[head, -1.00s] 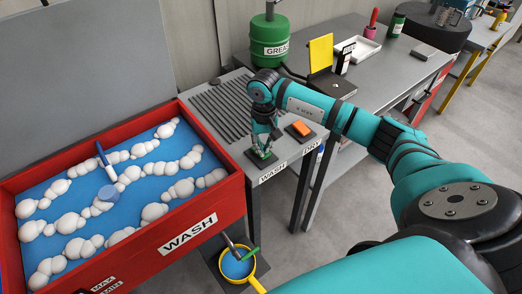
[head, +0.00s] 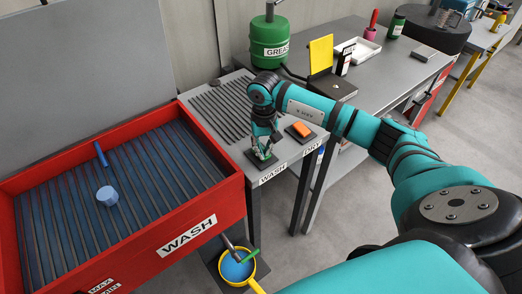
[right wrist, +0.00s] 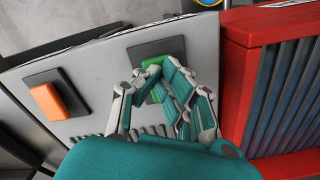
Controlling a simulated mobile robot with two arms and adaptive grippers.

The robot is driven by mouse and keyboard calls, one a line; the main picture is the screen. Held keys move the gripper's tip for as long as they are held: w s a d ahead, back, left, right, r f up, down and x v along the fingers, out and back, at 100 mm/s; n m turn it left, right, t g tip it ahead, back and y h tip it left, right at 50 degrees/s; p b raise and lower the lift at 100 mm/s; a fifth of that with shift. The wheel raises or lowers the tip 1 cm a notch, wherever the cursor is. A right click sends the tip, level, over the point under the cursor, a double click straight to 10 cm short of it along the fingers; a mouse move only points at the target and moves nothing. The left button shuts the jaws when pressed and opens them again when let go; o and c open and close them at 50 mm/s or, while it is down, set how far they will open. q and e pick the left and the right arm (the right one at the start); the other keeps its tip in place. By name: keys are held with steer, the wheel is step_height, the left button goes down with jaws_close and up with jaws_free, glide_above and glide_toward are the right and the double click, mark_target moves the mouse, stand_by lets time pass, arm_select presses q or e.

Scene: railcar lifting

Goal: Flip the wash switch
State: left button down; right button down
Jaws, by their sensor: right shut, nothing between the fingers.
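The wash switch is a green rocker (right wrist: 153,70) on a dark square plate (right wrist: 137,53), set in the grey worktop above the WASH label (head: 273,173). My right gripper (head: 264,152) is shut and empty, pointing down at the switch. In the right wrist view its fingertips (right wrist: 160,76) overlap the green rocker and seem to touch it; they hide part of it. In the head view the gripper hides most of the rocker. My left gripper is not in view.
An orange switch (head: 301,129) sits beside the green one. The red WASH basin (head: 228,206) has a slatted floor, with a blue cylinder (head: 107,195) and a blue handle (head: 101,154) in it. A green GREASE can (head: 269,41) stands behind.

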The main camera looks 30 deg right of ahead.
steer(key=shift+w+r+p, duration=0.1)
steer(key=shift+r+p, duration=0.2)
steer(key=shift+r, duration=0.4)
steer(key=shift+r+p, duration=1.15)
steer(key=shift+r, duration=1.5)
